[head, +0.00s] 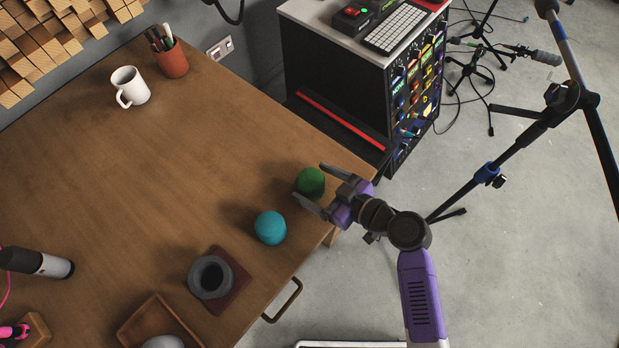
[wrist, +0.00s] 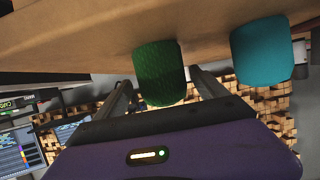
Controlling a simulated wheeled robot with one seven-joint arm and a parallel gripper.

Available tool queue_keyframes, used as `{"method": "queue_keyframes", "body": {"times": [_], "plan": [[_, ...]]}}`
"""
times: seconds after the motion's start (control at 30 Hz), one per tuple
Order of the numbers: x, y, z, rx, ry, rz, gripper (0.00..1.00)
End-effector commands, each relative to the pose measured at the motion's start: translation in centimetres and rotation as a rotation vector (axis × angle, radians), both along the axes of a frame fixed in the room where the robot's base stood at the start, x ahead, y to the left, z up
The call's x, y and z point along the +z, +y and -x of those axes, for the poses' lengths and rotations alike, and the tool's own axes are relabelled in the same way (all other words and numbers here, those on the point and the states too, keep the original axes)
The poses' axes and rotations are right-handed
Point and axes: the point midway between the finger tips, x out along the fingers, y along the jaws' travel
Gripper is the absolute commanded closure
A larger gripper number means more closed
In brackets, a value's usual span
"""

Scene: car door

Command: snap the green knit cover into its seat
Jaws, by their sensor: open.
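The green knit cover (head: 311,184), a rounded dark-green piece, sits near the right edge of the wooden table. My gripper (head: 309,180) is open, with one finger on each side of the cover as seen in the head view. In the wrist view the green cover (wrist: 161,72) shows between the two fingers, nearer the right one; I cannot tell whether either finger touches it. A dark grey round holder with an open top (head: 210,277), possibly the seat, stands on a dark red square base (head: 238,291) nearer the front edge. It appears empty.
A teal rounded cover (head: 270,228) stands close to the green one; it also shows in the wrist view (wrist: 262,52). A wooden tray (head: 135,325) and a microphone (head: 38,263) are at the front left. A white mug (head: 129,86) and pen cup (head: 170,58) stand at the back.

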Motion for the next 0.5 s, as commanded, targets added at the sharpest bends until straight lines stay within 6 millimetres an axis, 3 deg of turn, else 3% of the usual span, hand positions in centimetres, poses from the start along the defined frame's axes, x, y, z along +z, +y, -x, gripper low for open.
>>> {"method": "queue_keyframes", "body": {"times": [0.23,0.5], "plan": [[-1.0,2.8,-1.8,0.001,0.001,-0.001,0.18],[-1.6,3.5,-2.3,0.000,0.000,0.000,0.18]]}}
